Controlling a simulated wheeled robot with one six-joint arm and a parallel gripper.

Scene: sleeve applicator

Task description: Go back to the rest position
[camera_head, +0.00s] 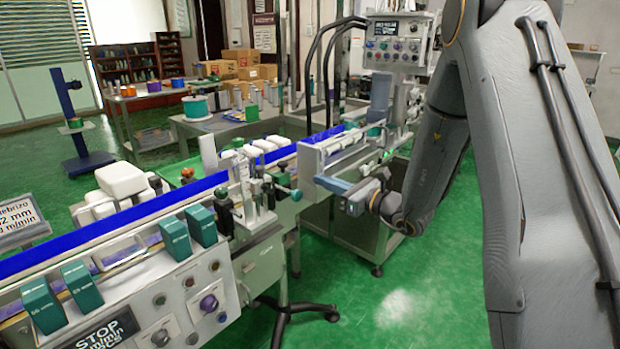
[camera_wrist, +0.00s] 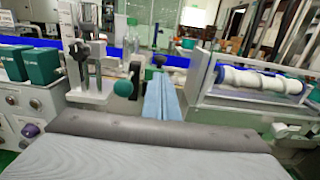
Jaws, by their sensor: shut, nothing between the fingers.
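My gripper (camera_head: 338,183) is at the end of my arm, in the middle of the head view, in front of the conveyor line. Its blue-grey fingers are shut and hold nothing. In the wrist view the shut fingers (camera_wrist: 160,95) point forward towards the line, between a metal post with a green knob and a roller unit. The sleeve applicator's control box (camera_head: 396,45) stands at the back, left of my upper arm. My arm comes down from the right and hides part of the machine behind it.
A conveyor with blue side rails (camera_head: 110,224) runs across the left, with white packs (camera_head: 120,180) beside it. A panel with green modules (camera_head: 175,238) and a STOP sign stands at front left. A roller unit (camera_wrist: 250,78) is close right of the fingers. Green floor (camera_head: 400,305) is clear below.

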